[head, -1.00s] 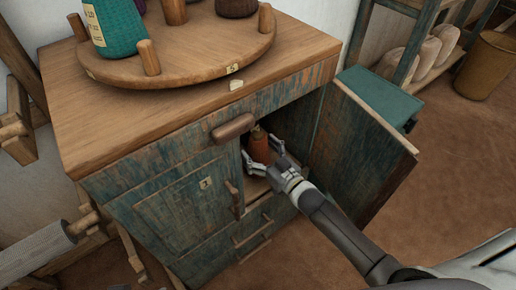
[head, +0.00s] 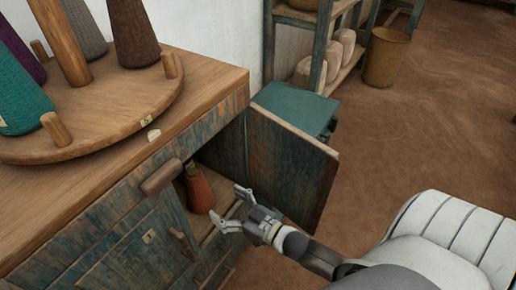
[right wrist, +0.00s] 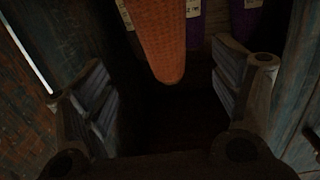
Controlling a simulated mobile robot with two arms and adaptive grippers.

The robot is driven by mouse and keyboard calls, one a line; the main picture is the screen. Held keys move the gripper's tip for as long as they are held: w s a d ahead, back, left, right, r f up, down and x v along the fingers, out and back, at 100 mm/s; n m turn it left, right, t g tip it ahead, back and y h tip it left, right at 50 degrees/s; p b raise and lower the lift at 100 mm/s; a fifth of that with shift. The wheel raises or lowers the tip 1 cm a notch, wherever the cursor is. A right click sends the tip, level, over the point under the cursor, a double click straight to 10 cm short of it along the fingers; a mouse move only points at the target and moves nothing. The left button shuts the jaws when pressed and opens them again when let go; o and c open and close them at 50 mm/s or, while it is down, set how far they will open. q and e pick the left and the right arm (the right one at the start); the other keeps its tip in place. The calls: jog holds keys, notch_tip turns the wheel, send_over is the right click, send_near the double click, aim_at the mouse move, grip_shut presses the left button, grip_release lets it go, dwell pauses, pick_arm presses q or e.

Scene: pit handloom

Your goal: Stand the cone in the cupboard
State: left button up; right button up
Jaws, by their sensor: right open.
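An orange-brown cone (head: 199,190) stands upright inside the open cupboard (head: 163,230), near its front opening. It also shows in the right wrist view (right wrist: 163,42), beyond my fingers and apart from them. My right gripper (head: 226,205) is open and empty, just outside the opening to the right of the cone. Its spread fingers show in the right wrist view (right wrist: 165,90) with a dark gap between them. My left gripper is not in view.
The cupboard door (head: 285,165) stands open on the right. A round wooden rack (head: 110,140) with several cones is on the cupboard top. Purple labelled cones (right wrist: 245,18) show behind the orange cone. A teal box (head: 295,108) stands behind the door.

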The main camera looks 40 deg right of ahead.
jog(key=s+f+g+h, duration=0.2)
jog(key=s+g, duration=0.4)
jog(key=s, duration=0.4)
jog(key=s+f+m+g+h, duration=0.1)
jog(key=s+g+h, duration=0.2)
jog(key=s+g, duration=0.4)
jog(key=s, duration=0.2)
jog(key=shift+s+a+f+m, duration=0.3)
jog(key=shift+s+a+f, duration=0.05)
jog(key=shift+a+f, duration=0.05)
jog(key=shift+f, duration=0.1)
